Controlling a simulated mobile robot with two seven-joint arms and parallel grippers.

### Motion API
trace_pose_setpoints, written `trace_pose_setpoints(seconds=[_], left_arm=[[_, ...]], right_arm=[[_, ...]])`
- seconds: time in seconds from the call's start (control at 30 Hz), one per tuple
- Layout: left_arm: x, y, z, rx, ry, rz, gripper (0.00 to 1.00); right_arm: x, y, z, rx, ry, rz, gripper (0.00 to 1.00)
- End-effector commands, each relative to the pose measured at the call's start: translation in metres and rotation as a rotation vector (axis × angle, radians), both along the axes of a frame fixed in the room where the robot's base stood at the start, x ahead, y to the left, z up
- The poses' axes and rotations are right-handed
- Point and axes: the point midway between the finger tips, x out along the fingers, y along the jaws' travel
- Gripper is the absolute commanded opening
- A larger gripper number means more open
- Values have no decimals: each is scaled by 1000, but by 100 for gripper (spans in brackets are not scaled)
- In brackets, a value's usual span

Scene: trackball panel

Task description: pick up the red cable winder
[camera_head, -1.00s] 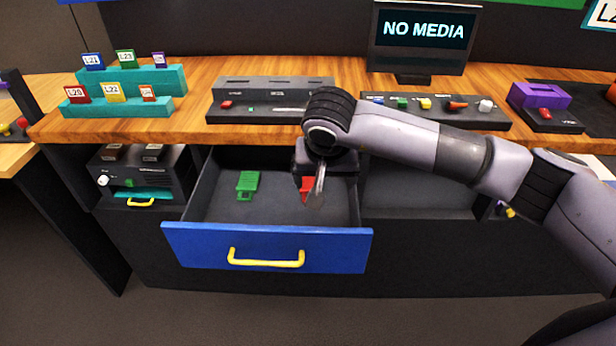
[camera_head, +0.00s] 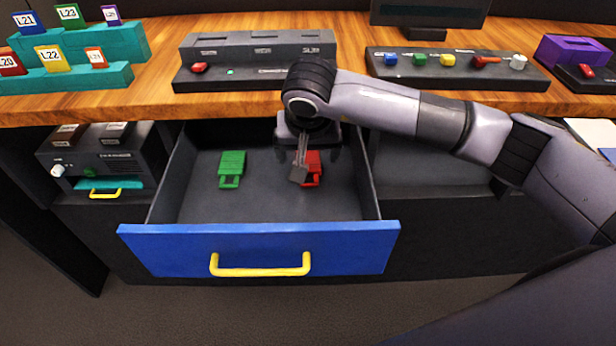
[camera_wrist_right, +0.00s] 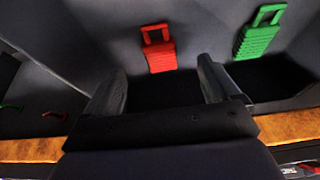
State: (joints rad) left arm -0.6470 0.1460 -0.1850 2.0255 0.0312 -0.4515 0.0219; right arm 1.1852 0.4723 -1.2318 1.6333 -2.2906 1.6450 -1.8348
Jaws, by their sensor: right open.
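The red cable winder (camera_head: 313,168) lies on the floor of the open blue-fronted drawer (camera_head: 200,243), right of its middle. My right gripper (camera_head: 300,178) is inside the drawer, over and beside the winder, and hides part of it in the head view. In the right wrist view the red winder (camera_wrist_right: 159,52) shows ahead of the open fingers (camera_wrist_right: 165,88), between them from side to side. The fingers do not appear closed on it. My left gripper is not in view.
A green winder (camera_head: 231,168) lies to the left in the same drawer. The wooden counter edge (camera_head: 150,112) overhangs the drawer's back, close to my right wrist. The drawer has a yellow handle (camera_head: 260,270). A black device (camera_head: 105,155) stands on the shelf at left.

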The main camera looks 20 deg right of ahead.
Motion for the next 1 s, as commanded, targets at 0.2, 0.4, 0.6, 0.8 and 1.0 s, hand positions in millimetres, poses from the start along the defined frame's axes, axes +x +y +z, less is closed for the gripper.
trace_pose_setpoints(seconds=[0.2,0.4,0.6,0.8,1.0], left_arm=[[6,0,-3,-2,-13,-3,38],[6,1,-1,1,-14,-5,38],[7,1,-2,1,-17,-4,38],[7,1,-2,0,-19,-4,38],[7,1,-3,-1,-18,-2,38]], right_arm=[[2,0,-17,2,1,-1,89],[7,-3,-37,2,3,0,89],[12,-7,-67,2,4,-2,89],[18,-9,-79,1,0,0,89],[19,-9,-79,1,0,0,86]])
